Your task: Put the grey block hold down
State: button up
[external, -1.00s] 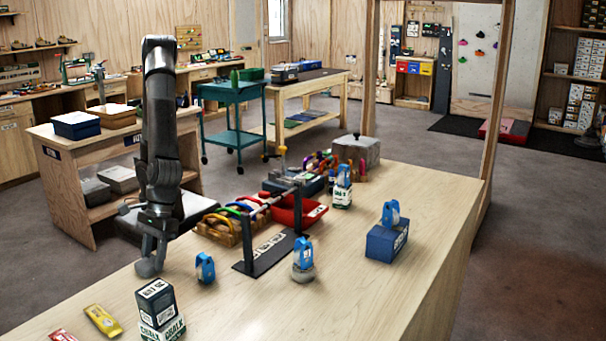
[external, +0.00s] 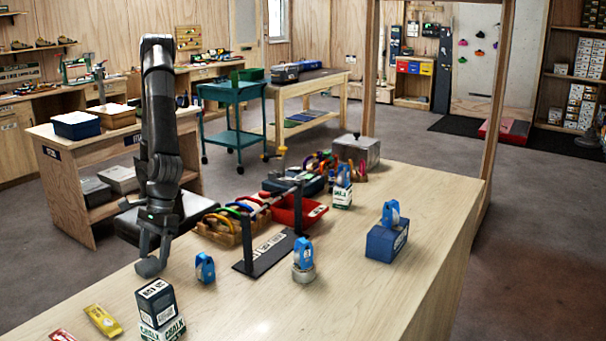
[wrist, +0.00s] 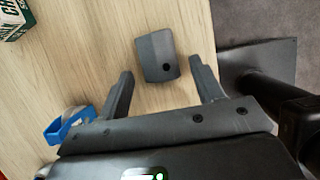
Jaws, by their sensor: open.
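The grey block hold (external: 150,268) rests on the light wooden table near its left edge in the external view. In the wrist view the grey block hold (wrist: 157,54) lies flat on the wood, with a dark round hole in its face. My gripper (external: 153,248) is just above it, pointing down. In the wrist view my gripper (wrist: 161,75) has its fingers spread wide, with the hold past and between the tips and clear gaps on both sides. Nothing is held.
A dark box on a chalk box (external: 158,308) stands in front of my gripper. A small blue device (external: 205,268) stands to its right, with a dark rack (external: 270,253) beyond. The table edge is close to the hold. The table's right part has free room.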

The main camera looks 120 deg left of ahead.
jog(key=w+v, duration=0.1)
jog(key=v, duration=1)
jog(key=s+a+r+m+t+y, duration=0.2)
jog(key=s+a+m, duration=0.4)
jog(key=a+m, duration=0.3)
jog(key=s+a+r+m+t+y, duration=0.2)
jog(key=s+a+m, duration=0.4)
jog(key=a, duration=1)
jog(key=shift+r+m+t+y, duration=0.3)
jog(key=shift+r+m+t, duration=0.35)
jog(key=shift+m, duration=0.75)
jog(key=shift+s+r, duration=0.1)
